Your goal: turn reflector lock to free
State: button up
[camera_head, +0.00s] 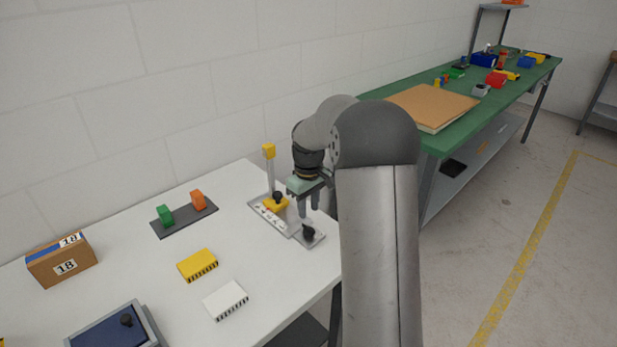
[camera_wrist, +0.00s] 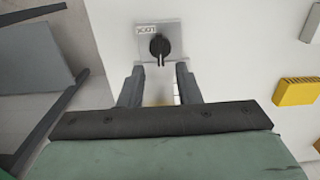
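The lock is a black knob (camera_wrist: 159,46) on a small grey plate (camera_wrist: 180,30) with a label that appears to read LOCK, upside down. In the wrist view its pointer faces down the picture, toward my gripper. The knob also shows in the head view (camera_head: 309,232), at the right end of the bench fixture. My gripper (camera_wrist: 159,82) is open and empty. Its two fingers are apart, on the near side of the knob and not around it. In the head view my gripper (camera_head: 309,205) hangs close to the knob; I cannot tell the exact gap.
The grey fixture tray (camera_head: 283,223) carries a yellow block with a black knob (camera_head: 277,197) and a post with a yellow top (camera_head: 268,151). Yellow (camera_head: 197,265) and white (camera_head: 225,300) blocks lie on the white table left of it. The table edge is close to the lock plate.

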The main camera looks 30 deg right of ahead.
aim_at(308, 227)
notch_tip(308, 227, up, 12)
jog(key=shift+f, duration=0.25)
dwell(0.4)
jog(key=s+a+f+m, duration=0.1)
jog(key=s+a, duration=1.1)
jog(key=s, duration=0.3)
jog(key=s+a+f+m, duration=0.1)
jog(key=s+a+f, duration=0.1)
jog(key=s, duration=0.5)
jog(key=s+a+f+m, duration=0.1)
jog(key=s+a+f, duration=0.1)
jog(key=s+f, duration=0.3)
jog(key=s, duration=0.3)
jog(key=shift+s+a, duration=0.15)
jog(key=shift+a, duration=0.25)
